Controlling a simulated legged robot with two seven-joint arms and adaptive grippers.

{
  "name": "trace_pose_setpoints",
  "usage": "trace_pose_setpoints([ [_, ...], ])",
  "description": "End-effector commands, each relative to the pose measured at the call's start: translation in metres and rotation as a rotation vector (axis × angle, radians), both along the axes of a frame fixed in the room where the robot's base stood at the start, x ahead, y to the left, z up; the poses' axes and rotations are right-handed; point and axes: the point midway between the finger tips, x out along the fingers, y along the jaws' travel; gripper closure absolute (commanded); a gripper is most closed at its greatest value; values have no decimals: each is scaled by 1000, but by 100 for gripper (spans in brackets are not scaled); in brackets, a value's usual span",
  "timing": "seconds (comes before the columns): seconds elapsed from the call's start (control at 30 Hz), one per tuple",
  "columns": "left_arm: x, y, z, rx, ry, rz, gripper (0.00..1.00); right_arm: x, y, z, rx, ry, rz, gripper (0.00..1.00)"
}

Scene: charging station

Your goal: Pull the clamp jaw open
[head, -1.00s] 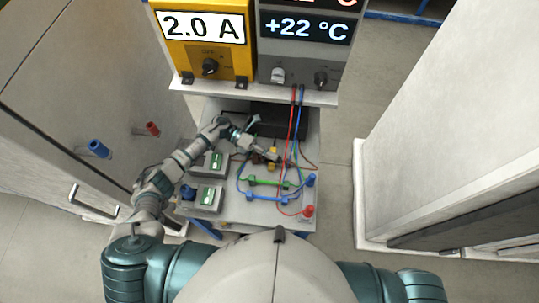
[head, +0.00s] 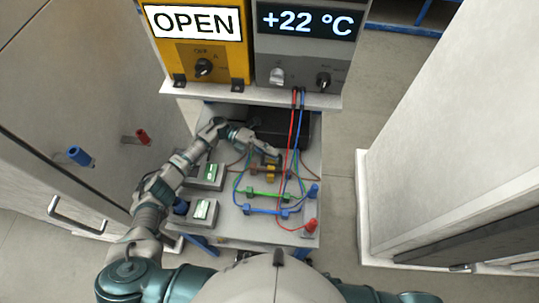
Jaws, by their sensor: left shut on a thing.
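My left gripper (head: 272,156) reaches in from the left over the work table and is shut at the back of a small yellow and brown clamp (head: 271,171). The jaw it holds is small and mostly hidden by the fingers, so I cannot tell how far it stands open. A green bar (head: 267,192) and a blue bar (head: 267,210) lie in front of the clamp. The yellow meter (head: 195,65) above reads OPEN. My right gripper is out of view.
The grey unit (head: 305,65) reads +22 °C. Red and blue leads (head: 294,140) hang from it to the table, right of the gripper. A dark box (head: 280,127) stands behind. Cabinets flank both sides.

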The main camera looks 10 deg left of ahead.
Motion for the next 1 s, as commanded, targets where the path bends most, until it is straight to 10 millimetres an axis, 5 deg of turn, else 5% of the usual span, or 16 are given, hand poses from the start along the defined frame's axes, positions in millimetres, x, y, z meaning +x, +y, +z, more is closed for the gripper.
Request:
trace_pose_setpoints([
  [0.43, 0, -2, -1, 2, 13, 0, 100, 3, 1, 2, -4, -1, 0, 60],
  [0.5, 0, -2, -1, 2, 13, 0, 76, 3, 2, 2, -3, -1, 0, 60],
  [0.57, 0, -2, -1, 2, 13, 0, 63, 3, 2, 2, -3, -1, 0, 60],
  [1.0, 6, 14, -1, 0, 13, 3, 63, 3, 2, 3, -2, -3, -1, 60],
])
